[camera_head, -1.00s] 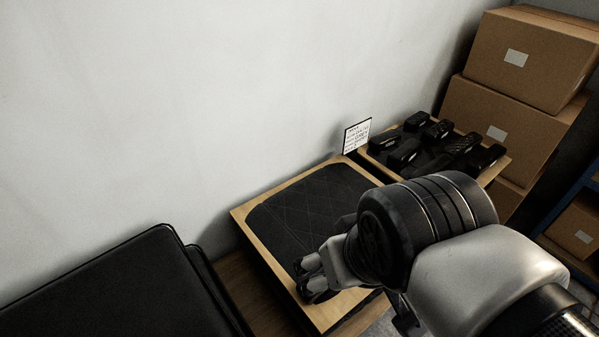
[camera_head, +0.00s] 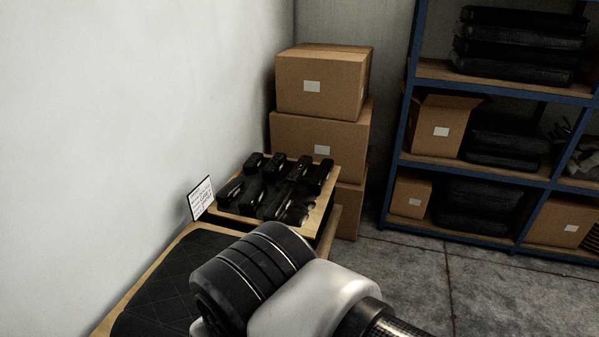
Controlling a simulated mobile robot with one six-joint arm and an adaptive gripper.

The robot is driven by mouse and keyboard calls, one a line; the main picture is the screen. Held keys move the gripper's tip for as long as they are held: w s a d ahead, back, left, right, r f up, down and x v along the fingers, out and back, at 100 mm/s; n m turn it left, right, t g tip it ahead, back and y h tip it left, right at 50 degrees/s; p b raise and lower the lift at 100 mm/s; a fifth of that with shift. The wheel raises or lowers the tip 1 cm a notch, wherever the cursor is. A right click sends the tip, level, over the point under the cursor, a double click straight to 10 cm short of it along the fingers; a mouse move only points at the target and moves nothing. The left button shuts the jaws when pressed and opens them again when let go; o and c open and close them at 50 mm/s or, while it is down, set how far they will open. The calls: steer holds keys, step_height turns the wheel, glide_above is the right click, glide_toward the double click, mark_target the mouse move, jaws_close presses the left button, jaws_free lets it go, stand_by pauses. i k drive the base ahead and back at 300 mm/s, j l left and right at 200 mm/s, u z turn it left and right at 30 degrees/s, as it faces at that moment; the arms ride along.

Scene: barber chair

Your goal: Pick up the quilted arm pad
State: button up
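A wooden tray (camera_head: 319,219) behind my arm holds several small dark padded pieces (camera_head: 268,187) that look like arm pads, lying close together in rows. I cannot tell at this size which of them is quilted. A large black pad (camera_head: 172,285) with diamond quilting lies in the nearer wooden tray (camera_head: 128,294) at the lower left. My wrist covers part of that pad. The fingers of my gripper are out of the picture below the bottom edge, so what they do is hidden.
A small printed sign (camera_head: 201,198) stands between the trays by the white wall. Stacked cardboard boxes (camera_head: 322,84) stand behind the far tray. A blue metal shelf (camera_head: 404,145) with boxes and dark cushions is at the right. The concrete floor (camera_head: 430,285) before it is clear.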

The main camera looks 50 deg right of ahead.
mark_target(296, 174)
steer(key=z, duration=1.5)
steer(key=i+l+u, duration=0.2)
steer(key=u, duration=0.2)
steer(key=i+l+u, duration=0.25)
steer(key=u, duration=0.2)
steer(key=i+l+u, duration=0.25)
steer(key=l+u, duration=0.15)
steer(key=i+l+u, duration=0.15)
steer(key=l+u, duration=0.3)
steer(key=i+l, duration=0.15)
steer(key=l, duration=0.45)
steer(key=i+l+u, duration=0.1)
steer(key=l, duration=0.45)
steer(key=i+l, duration=0.15)
steer(key=l, duration=0.45)
steer(key=i+l, duration=0.1)
steer(key=l, duration=0.5)
steer(key=i+l+u, duration=0.1)
steer(key=l, duration=0.5)
